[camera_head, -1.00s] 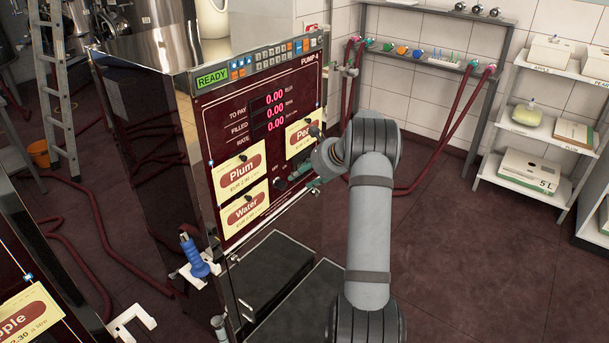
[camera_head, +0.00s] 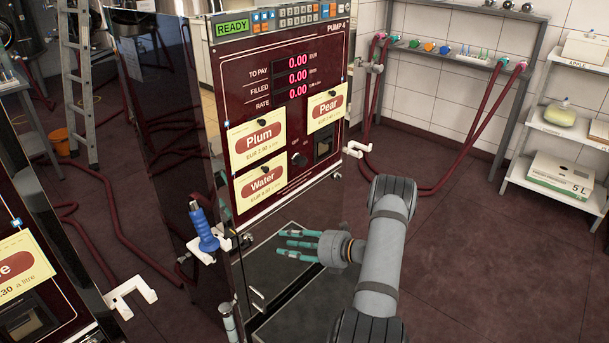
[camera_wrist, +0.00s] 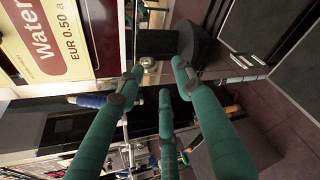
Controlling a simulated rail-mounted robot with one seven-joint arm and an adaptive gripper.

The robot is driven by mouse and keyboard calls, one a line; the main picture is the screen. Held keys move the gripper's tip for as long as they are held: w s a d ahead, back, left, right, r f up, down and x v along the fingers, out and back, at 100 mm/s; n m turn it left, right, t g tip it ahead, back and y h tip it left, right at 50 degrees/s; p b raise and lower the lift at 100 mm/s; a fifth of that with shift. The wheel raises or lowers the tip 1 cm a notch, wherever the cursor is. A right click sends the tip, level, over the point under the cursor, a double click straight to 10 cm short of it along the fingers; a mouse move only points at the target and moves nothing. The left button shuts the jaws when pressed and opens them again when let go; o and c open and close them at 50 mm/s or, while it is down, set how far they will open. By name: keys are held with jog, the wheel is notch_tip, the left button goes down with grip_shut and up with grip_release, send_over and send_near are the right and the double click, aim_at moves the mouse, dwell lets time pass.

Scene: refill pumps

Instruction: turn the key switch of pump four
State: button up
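Pump four (camera_head: 296,119) is a dark red cabinet whose display reads READY and shows 0.00 in three rows. A small dark round knob (camera_head: 299,160), which looks like the key switch, sits right of the Water label (camera_head: 262,183) and below the Pear label (camera_head: 327,107). Its key and exact setting are too small to tell. My gripper (camera_head: 289,245) is below and in front of the panel, apart from the knob. Its green fingers are spread and point left. In the wrist view the gripper (camera_wrist: 155,85) has nothing between its fingers.
A blue-handled nozzle (camera_head: 203,230) hangs at the pump's left edge. A white hook (camera_head: 357,148) sticks out at its right side. A dark recessed tray (camera_head: 285,262) lies low in front. Another pump (camera_head: 40,280) stands at lower left. The floor at right is clear.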

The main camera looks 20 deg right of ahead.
jog(key=w+d+r+m+t+h, duration=0.35)
jog(key=d+r+m+t, duration=0.2)
jog(key=r, duration=0.25)
jog(key=m+t+h, duration=0.3)
jog(key=m+t, duration=0.1)
send_near(304, 164)
jog(key=shift+g, duration=0.25)
jog(key=p+x, duration=0.1)
jog(key=x, duration=0.9)
jog(key=shift+s+r, duration=0.1)
jog(key=shift+r, duration=0.05)
jog(key=shift+c, duration=1.2)
grip_shut()
jog(key=shift+p, duration=0.3)
